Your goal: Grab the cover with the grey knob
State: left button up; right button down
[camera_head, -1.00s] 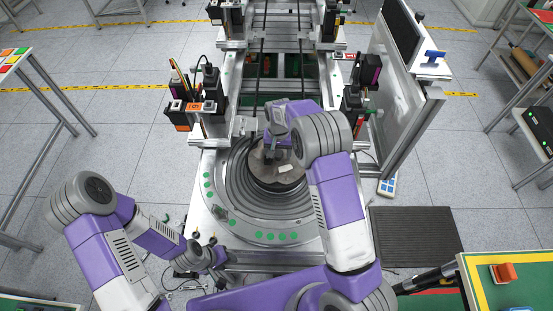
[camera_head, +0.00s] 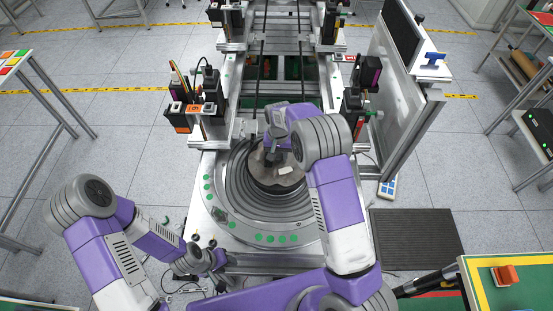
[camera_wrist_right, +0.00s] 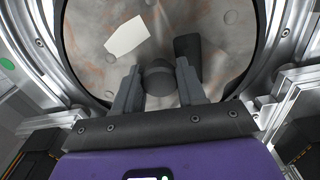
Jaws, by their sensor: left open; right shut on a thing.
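The cover (camera_head: 292,183) is a round, mottled grey-brown disc with a white label, in the middle of the ringed metal turntable in the head view. It fills the upper part of the right wrist view (camera_wrist_right: 100,55). Its round dark grey knob (camera_wrist_right: 158,79) sits between the fingers of my right gripper (camera_wrist_right: 158,88). The right gripper is shut on the knob, and its wrist hides part of the cover in the head view. I cannot tell whether the cover is raised. My left gripper (camera_head: 212,272) is open at the lower left, apart from the cover.
The ringed turntable (camera_head: 232,190) has green dots along its rim. Black-and-orange devices (camera_head: 190,110) stand behind it on the left, and a dark device (camera_head: 357,110) on the right. A tall panel (camera_head: 400,100) stands at the right. A dark mat (camera_head: 418,237) lies on the floor.

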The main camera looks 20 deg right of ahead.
aim_at(278, 155)
jog(key=shift+r, duration=0.15)
jog(key=shift+r+p, duration=1.25)
jog(key=shift+r, duration=0.7)
jog(key=shift+f, duration=0.1)
